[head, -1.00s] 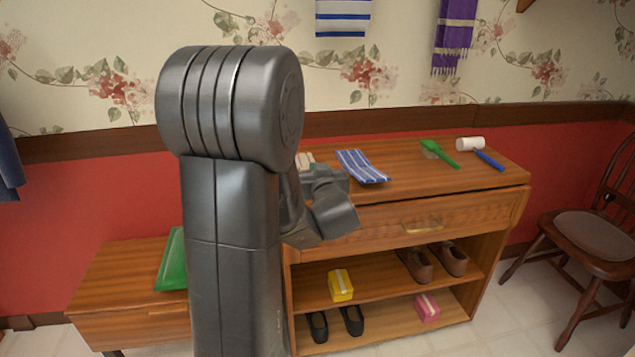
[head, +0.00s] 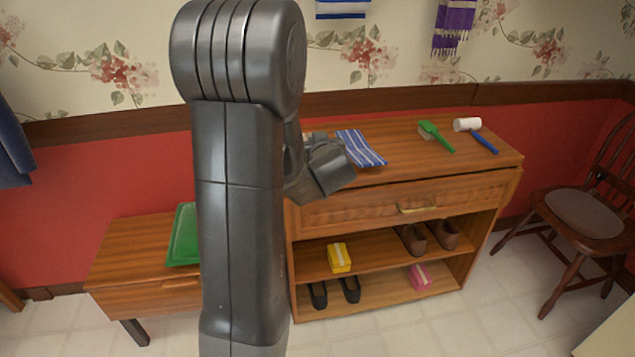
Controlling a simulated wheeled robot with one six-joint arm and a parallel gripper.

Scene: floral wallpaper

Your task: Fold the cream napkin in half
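I cannot make out the cream napkin in the head view; my arm covers part of the wooden cabinet top (head: 405,150). My gripper (head: 335,165) is at the cabinet's front left edge, just left of a blue-and-white striped cloth (head: 362,148). Its fingertips are not clearly seen, so I cannot tell whether it is open, shut or holding anything.
A green brush (head: 436,136) and a white-headed mallet with a blue handle (head: 477,134) lie right on the cabinet top. Shoes and small boxes (head: 339,258) fill the shelves below. A green tray (head: 183,236) lies on the low bench at left. A chair (head: 585,213) stands right.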

